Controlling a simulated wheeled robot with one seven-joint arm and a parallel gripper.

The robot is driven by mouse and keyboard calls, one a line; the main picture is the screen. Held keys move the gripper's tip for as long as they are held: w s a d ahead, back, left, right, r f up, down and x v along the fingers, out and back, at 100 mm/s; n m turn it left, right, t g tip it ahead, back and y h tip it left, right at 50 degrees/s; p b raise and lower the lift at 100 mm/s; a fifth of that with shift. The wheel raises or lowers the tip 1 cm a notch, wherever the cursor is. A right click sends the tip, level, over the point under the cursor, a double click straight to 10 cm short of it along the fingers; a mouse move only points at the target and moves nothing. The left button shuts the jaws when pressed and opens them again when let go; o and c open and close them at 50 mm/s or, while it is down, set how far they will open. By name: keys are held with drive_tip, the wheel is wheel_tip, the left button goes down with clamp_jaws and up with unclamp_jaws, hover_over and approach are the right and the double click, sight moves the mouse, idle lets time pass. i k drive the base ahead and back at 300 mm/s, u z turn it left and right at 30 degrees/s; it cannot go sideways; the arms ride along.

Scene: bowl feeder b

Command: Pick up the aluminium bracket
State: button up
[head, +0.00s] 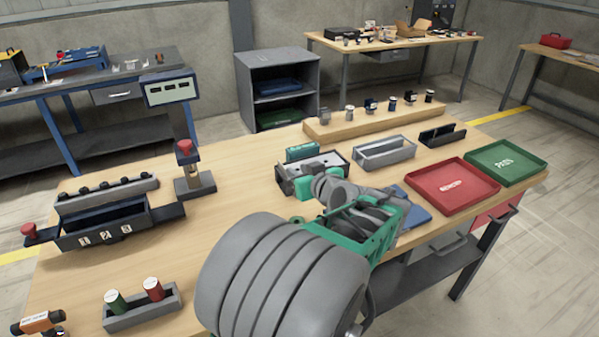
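I cannot make out the aluminium bracket for certain. A light grey open tray (385,153) stands on the workbench right of centre, and its contents do not show clearly. To its left is a grey and dark box-like fixture (288,181) with a green block (302,152) behind it. My grey and green arm reaches in from the bottom centre. Its far end, with my gripper (333,190), is in front of the fixture. The fingers cannot be told apart, and whether they hold anything is unclear. My arm hides part of the bench and a blue flat item (412,210).
A red tray (452,189) and a green tray (504,163) stand at the right. A dark holder (442,134) and a wooden riser (372,120) with several small parts are behind. At left are a numbered bin unit (105,228) and a post stand (194,185). The left-centre bench is clear.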

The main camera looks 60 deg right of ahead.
sight(332, 158)
drive_tip(key=z, duration=1.8)
